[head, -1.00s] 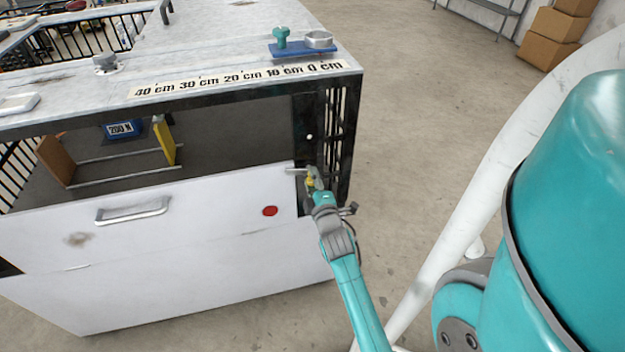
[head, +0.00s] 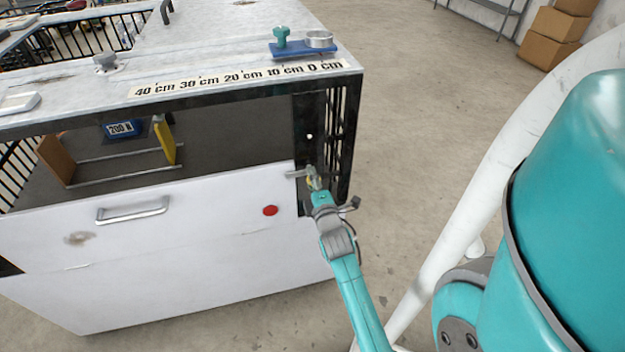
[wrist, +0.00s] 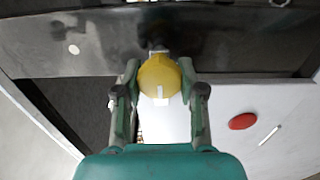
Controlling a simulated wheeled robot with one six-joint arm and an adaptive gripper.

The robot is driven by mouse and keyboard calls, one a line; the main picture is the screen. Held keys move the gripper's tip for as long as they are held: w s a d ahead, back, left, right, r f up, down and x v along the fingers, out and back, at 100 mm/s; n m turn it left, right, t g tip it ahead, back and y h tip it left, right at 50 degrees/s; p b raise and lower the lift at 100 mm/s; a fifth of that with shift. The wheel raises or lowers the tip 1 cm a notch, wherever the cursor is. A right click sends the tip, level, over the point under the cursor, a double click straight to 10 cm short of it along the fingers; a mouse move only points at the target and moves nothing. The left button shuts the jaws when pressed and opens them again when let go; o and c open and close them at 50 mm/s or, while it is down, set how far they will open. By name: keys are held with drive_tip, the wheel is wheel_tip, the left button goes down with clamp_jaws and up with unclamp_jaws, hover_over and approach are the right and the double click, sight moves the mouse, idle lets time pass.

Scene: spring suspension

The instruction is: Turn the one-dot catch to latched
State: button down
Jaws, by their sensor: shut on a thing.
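The one-dot catch is a yellow knob (wrist: 157,72) on the dark post (wrist: 110,45), which bears one white dot (wrist: 73,48); the dot also shows in the head view (head: 309,137). A short white line on the knob points down in the wrist view. A small metal bar (head: 295,174) reaches left from the catch by the white panel's top right corner. My gripper (wrist: 158,88) is shut on the knob, one finger on each side; it also shows in the head view (head: 313,178). My fingers hide much of the catch in the head view.
The white panel (head: 190,215) has a handle (head: 133,210) and a red spot (head: 270,210). Above it, the opening holds a yellow plate (head: 164,140) and a blue block marked 200 N (head: 122,129).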

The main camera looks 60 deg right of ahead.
drive_tip(key=c, duration=0.7)
unclamp_jaws()
drive_tip(key=shift+o, duration=0.2)
drive_tip(key=shift+a, duration=0.1)
drive_tip(key=v, duration=1.1)
drive_tip(key=shift+s+a, duration=0.3)
drive_tip(key=s+a+f+m+t+y, duration=0.1)
drive_tip(key=s+a+t+y, duration=0.15)
drive_tip(key=a, duration=0.65)
drive_tip(key=s+a+f+m+t+y, duration=0.15)
drive_tip(key=a+y, duration=0.25)
drive_tip(key=a, duration=0.6)
drive_tip(key=s+a+r+m+y, duration=0.4)
drive_tip(key=s+a+y, duration=0.3)
drive_tip(key=s+a, duration=0.5)
drive_tip(key=shift+s+a+m+g, duration=0.2)
drive_tip(key=shift+s+m+g, duration=0.15)
drive_tip(key=shift+m, duration=0.5)
